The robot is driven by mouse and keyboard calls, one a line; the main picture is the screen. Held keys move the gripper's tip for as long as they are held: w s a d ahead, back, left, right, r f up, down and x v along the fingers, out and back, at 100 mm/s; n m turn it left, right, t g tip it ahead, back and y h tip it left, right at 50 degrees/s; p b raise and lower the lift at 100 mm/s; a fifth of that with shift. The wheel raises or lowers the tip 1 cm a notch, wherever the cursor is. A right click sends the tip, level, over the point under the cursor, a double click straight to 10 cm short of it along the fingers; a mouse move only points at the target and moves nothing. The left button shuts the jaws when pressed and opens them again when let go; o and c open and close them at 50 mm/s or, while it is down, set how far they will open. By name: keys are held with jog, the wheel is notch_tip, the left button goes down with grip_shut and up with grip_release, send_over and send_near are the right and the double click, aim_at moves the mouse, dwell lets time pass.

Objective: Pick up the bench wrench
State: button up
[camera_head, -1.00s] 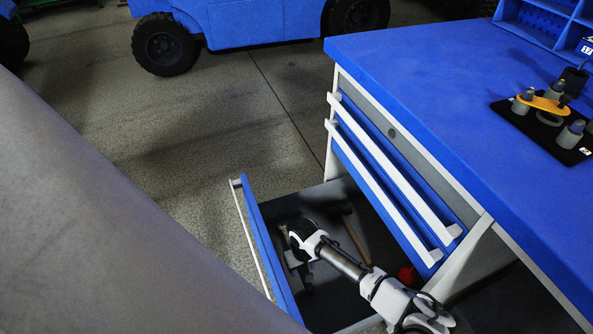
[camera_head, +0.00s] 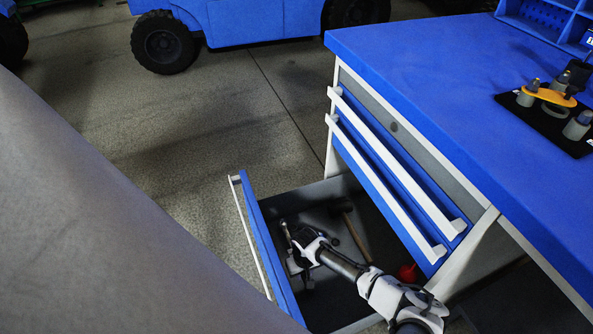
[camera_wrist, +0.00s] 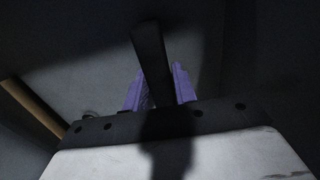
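The bench wrench shows in the wrist view as a dark bar (camera_wrist: 152,60) standing between the two purple fingers of my gripper (camera_wrist: 160,88), with a finger close against each side. My gripper looks shut on it. In the head view my gripper (camera_head: 297,250) is inside the open drawer (camera_head: 262,240), near its blue front. A thin grey end of the wrench (camera_head: 287,234) shows just left of my gripper. The rest of the wrench is hidden by the gripper and shadow.
A wooden handle (camera_head: 355,235) lies in the drawer, right of my gripper; it also shows in the wrist view (camera_wrist: 32,110). A red item (camera_head: 408,272) lies near the cabinet side. Closed drawers (camera_head: 385,180) and the blue bench top (camera_head: 440,90) overhang the right side.

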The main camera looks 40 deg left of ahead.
grip_shut()
jog(key=shift+r, duration=0.1)
notch_tip(320, 180, up, 20)
jog(key=p, duration=0.5)
jog(key=shift+c, duration=0.3)
grip_release()
grip_shut()
